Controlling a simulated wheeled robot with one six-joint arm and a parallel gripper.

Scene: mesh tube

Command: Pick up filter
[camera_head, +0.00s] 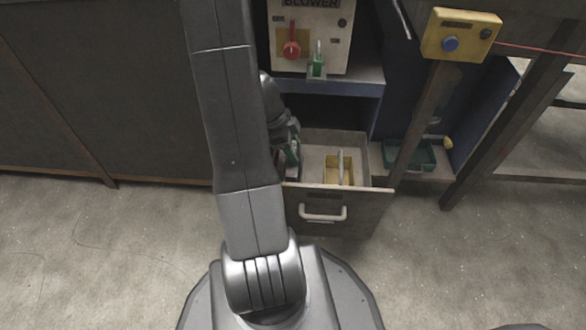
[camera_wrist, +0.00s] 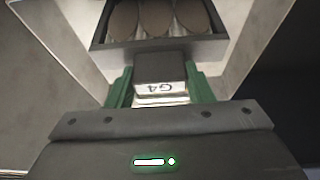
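The likely filter is a dark frame (camera_wrist: 98,40) with three brown oval faces, at the top of the wrist view. A dark tab (camera_wrist: 161,68) marked "G4" sticks out from it towards me. My gripper (camera_wrist: 161,85) has its green fingers on both sides of this tab, very close to it. I cannot tell whether they press on it. In the head view my gripper (camera_head: 291,153) is low inside the left part of an open drawer (camera_head: 335,215). My arm and wrist hide the filter there.
A yellow box (camera_head: 331,170) with an upright pale piece sits in the drawer's right part. A blower panel (camera_head: 285,58) stands on the shelf above. A yellow button box (camera_head: 468,36) is at the upper right. A green tray (camera_head: 398,156) lies right of the drawer.

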